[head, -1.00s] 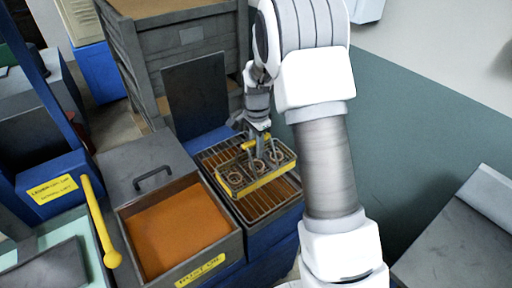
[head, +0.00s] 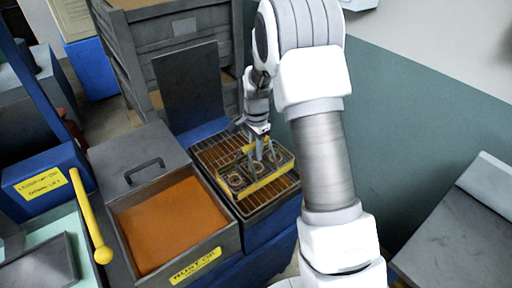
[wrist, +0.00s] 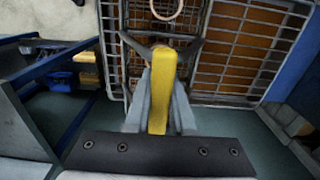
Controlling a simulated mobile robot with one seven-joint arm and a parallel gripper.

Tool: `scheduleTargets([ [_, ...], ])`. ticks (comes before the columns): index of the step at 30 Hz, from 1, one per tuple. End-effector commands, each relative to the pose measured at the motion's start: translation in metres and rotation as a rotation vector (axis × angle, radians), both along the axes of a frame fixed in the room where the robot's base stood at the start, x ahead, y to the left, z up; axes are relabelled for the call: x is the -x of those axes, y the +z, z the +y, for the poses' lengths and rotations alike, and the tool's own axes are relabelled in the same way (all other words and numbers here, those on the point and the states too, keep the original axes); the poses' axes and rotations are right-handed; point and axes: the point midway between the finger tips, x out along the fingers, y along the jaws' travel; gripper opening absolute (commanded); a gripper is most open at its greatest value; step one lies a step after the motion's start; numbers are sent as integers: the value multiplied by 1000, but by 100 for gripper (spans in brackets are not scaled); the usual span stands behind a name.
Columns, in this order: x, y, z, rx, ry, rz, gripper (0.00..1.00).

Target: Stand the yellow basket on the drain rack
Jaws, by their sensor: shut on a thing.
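The yellow basket (head: 266,185) is a wire basket with a yellow band and several rings in it. It is level over the drain rack (head: 212,156), inside the rack's outline in the head view. I cannot tell whether its bottom touches the bars. My gripper (head: 260,142) is above the basket, pointing down, shut on its yellow handle. In the wrist view the yellow handle (wrist: 160,92) lies between the fingers, the basket's mesh (wrist: 112,45) shows beyond, and the rack's bars (wrist: 245,50) are at right.
Left of the rack is an open tank of orange liquid (head: 167,224) with a lid and handle (head: 144,170) behind it. A dark upright panel (head: 188,86) stands behind the rack. A yellow lever (head: 89,216) is at far left. A wall (head: 400,120) is at right.

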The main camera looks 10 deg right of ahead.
Motion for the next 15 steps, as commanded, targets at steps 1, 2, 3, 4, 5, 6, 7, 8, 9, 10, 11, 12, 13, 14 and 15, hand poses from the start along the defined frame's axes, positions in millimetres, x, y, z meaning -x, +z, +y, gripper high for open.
scheduleTargets([
  [1, -1, -4, 0, 0, 0, -2, 0],
  [2, -1, -5, 0, 0, 0, -2, 0],
  [3, -1, -6, 0, 0, 0, -2, 0],
  [4, -1, -6, 0, 0, 0, -3, 0],
  [5, -1, -6, 0, 0, 0, -3, 0],
  [6, -1, -7, 0, 0, 0, -3, 0],
  [7, -1, -6, 0, 0, 0, -3, 0],
  [8, -1, -6, 0, 0, 0, -3, 0],
  [9, -1, -6, 0, 0, 0, -3, 0],
  [10, -1, -6, 0, 0, 0, -3, 0],
  [11, -1, -6, 0, 0, 0, -3, 0],
  [12, -1, -6, 0, 0, 0, -3, 0],
  [13, -1, -6, 0, 0, 0, -3, 27],
  [14, -1, -6, 0, 0, 0, -3, 33],
  [15, -1, -6, 0, 0, 0, -3, 40],
])
